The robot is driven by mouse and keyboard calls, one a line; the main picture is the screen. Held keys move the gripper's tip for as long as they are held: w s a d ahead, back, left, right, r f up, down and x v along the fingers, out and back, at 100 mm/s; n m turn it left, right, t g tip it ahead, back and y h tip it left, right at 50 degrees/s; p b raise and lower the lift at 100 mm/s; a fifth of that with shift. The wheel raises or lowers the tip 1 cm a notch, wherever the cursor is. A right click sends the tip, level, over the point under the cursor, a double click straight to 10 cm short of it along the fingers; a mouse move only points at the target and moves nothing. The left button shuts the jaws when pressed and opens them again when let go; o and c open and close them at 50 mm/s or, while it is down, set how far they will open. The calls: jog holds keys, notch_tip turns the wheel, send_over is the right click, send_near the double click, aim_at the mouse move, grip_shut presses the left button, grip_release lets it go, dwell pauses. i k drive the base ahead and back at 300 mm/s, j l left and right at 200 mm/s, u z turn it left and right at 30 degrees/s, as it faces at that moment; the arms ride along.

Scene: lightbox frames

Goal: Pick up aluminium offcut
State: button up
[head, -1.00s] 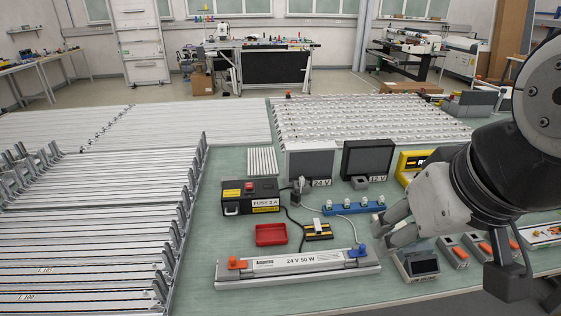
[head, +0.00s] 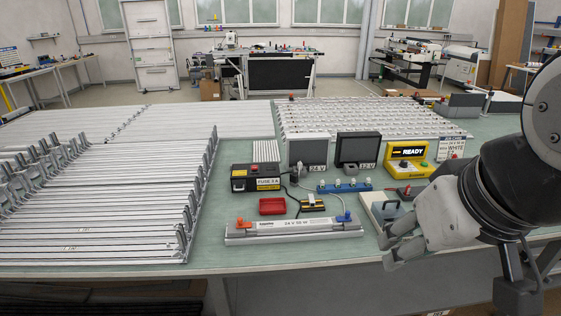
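A short ribbed aluminium piece (head: 265,151) lies on the green table behind the fuse box; it may be the offcut, but I cannot be sure. Long aluminium profiles (head: 95,215) are stacked on the left of the table. My gripper (head: 389,251) is at the right, near the table's front edge in the picture, well away from the ribbed piece. Its fingers point left, and nothing is visible between them. How far they are apart is not clear. My gripper and arm hide part of the table's right side.
A labelled 24 V 50 W bar (head: 293,229) lies along the front edge. Behind it are a red tray (head: 272,206), a black fuse box (head: 255,178), two screen-like units (head: 307,150) and a yellow READY unit (head: 408,154).

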aim_at(310, 196)
jog(key=i, duration=1.05)
